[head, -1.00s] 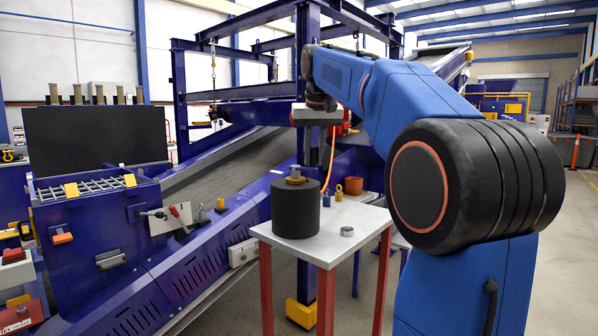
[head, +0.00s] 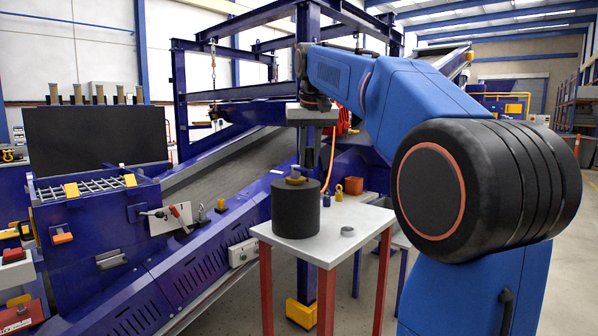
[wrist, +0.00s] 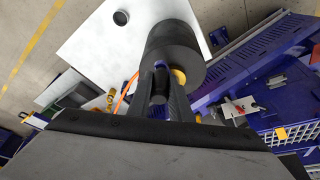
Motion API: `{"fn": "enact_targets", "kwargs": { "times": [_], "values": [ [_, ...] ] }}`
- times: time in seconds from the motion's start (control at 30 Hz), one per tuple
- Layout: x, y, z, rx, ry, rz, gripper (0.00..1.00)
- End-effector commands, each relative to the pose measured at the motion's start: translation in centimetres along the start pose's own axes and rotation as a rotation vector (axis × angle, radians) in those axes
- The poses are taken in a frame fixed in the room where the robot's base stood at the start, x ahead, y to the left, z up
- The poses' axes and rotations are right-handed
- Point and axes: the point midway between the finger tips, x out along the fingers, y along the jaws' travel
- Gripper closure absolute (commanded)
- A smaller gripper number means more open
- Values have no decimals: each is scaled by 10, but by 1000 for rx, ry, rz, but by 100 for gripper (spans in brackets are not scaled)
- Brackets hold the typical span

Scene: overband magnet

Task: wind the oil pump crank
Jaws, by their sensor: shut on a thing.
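In the head view my gripper (head: 312,150) is in front of the blue post, above and behind the black cylinder (head: 296,212). I cannot make out the crank there. A red fitting (head: 345,124) with an orange hose shows behind the gripper; I cannot tell whether it is the oil pump.
The blue conveyor frame (head: 190,290) runs along the left. Open floor lies at the right.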

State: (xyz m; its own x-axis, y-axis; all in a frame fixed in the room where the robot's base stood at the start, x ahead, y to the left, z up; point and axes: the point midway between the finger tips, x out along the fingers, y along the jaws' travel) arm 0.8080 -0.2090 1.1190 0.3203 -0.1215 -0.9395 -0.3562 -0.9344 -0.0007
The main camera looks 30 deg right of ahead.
Motion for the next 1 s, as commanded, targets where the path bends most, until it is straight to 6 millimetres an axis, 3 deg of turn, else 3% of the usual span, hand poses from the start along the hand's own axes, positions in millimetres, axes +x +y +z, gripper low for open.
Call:
{"fn": "enact_targets", "kwargs": {
  "times": [1.0],
  "values": [
    [-3, -28, 6, -2, 2, -1, 100]
  ]
}}
